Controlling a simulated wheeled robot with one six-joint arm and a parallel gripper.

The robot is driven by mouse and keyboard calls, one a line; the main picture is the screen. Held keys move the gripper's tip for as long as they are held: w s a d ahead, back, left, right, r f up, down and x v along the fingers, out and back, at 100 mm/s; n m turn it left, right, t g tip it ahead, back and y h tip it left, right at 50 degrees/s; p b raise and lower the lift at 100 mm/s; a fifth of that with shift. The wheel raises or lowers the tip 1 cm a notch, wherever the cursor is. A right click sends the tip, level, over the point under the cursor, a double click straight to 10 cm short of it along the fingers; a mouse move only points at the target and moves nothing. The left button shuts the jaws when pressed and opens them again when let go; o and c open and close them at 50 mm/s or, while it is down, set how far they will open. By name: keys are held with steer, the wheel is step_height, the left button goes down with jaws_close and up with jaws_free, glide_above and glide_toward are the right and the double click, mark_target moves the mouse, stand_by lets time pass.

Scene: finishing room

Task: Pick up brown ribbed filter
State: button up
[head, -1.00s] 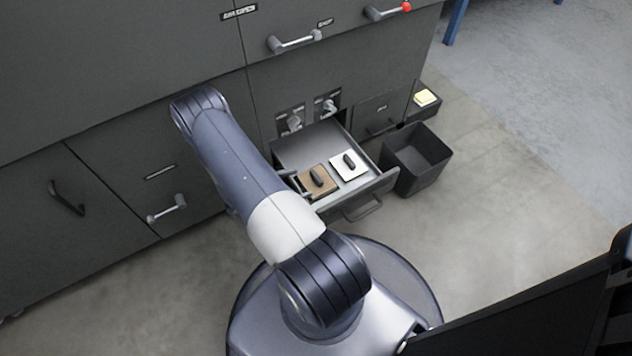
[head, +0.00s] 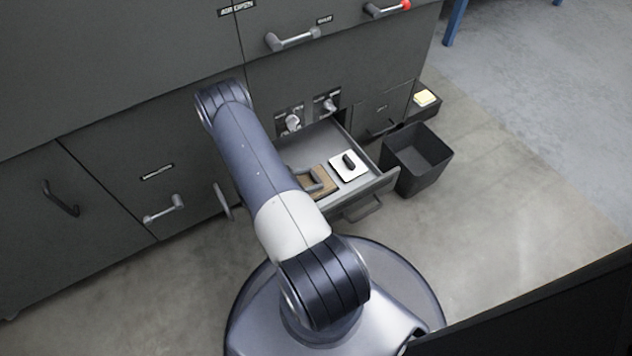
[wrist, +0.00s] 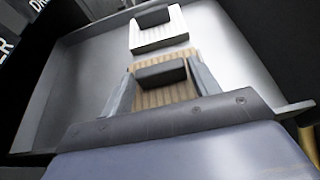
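The brown ribbed filter (head: 322,190) lies in the open drawer, partly hidden by my arm and gripper in the head view. In the wrist view the brown filter (wrist: 163,97) shows tan ribs and a dark block-like grip on top. My gripper (wrist: 161,86) is open, with one finger on each side of that dark grip. In the head view my gripper (head: 312,179) is over the brown filter, mostly hidden behind my arm. Whether the fingers touch the filter cannot be told.
A white filter (head: 343,172) with a dark grip lies beside the brown one in the drawer (head: 372,189). It also shows in the wrist view (wrist: 158,36). A black bin (head: 418,160) stands right of the drawer.

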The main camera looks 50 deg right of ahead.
steer(key=c, duration=0.6)
